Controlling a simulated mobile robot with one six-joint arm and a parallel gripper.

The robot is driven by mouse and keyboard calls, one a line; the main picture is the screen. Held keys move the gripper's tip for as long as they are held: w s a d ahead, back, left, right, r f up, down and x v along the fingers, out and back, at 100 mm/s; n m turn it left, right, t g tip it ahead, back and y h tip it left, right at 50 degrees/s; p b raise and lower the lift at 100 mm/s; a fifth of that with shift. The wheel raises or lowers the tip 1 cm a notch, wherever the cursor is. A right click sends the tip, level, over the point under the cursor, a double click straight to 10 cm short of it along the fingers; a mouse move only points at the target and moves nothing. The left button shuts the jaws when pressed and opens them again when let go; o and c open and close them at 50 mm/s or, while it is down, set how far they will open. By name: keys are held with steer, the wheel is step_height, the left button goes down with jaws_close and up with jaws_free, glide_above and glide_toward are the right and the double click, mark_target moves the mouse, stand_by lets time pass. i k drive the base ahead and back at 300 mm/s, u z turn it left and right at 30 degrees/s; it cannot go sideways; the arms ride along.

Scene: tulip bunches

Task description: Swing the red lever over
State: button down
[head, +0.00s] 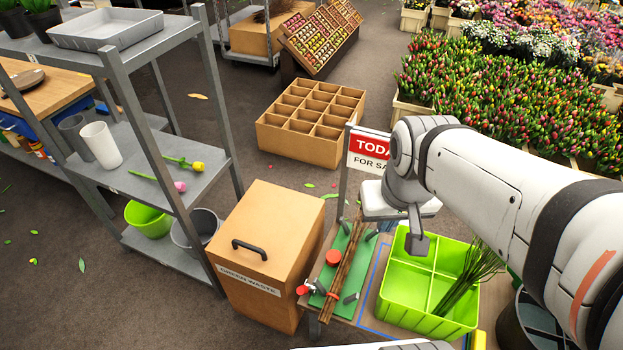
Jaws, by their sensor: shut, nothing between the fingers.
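On the work table at the bottom centre, a green board (326,308) carries a bundle of long brown stems (348,262) lying lengthwise between grey pegs. A red round piece (332,263) sits on the board to the left of the stems. A smaller red end (302,290) shows beside a metal fitting at the board's near left. I cannot tell for sure which red part is the lever or how it is turned. My gripper (418,243) is shut and empty, pointing down over the green crate, to the right of the board and apart from the red parts.
A lime-green divided crate (392,306) with dark green stems stands right of the board. A wooden green-waste box (262,262) stands left of it. A red-and-white sale sign (370,150) rises behind the board. A grey shelf rack (130,150) fills the left.

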mark_target(302, 290)
steer(key=z, duration=0.3)
steer(key=k, duration=1.3)
steer(key=u, duration=0.15)
